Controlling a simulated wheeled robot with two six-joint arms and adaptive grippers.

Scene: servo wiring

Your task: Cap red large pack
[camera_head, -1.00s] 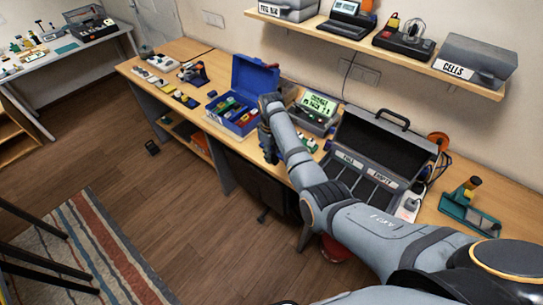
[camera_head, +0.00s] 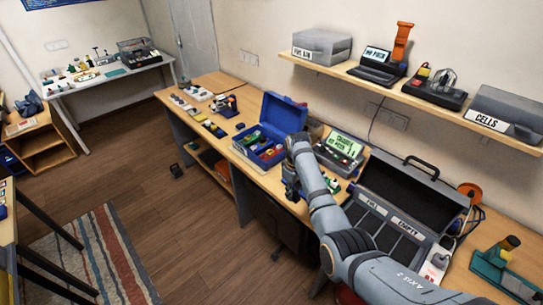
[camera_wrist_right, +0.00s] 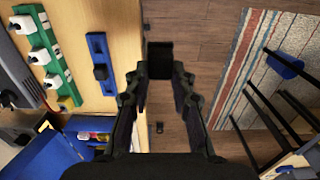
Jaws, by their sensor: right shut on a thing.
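My right gripper (camera_head: 291,190) hangs at the front edge of the workbench, in front of the open blue case. In the right wrist view my right gripper (camera_wrist_right: 160,80) is shut on a small black square piece (camera_wrist_right: 160,60), seen over the wooden floor. The blue case (camera_head: 284,114) holds several coloured packs; one small red one (camera_head: 267,154) shows, but its size is unclear. The blue case also shows in the wrist view (camera_wrist_right: 45,155), with red and yellow items at its edge. My left gripper is not in view.
A grey case with its lid up (camera_head: 415,185) stands right of a charger with a green screen (camera_head: 341,150). The wrist view shows a green strip with white parts (camera_wrist_right: 45,55) and a blue strip (camera_wrist_right: 102,85). A shelf (camera_head: 390,92) hangs above.

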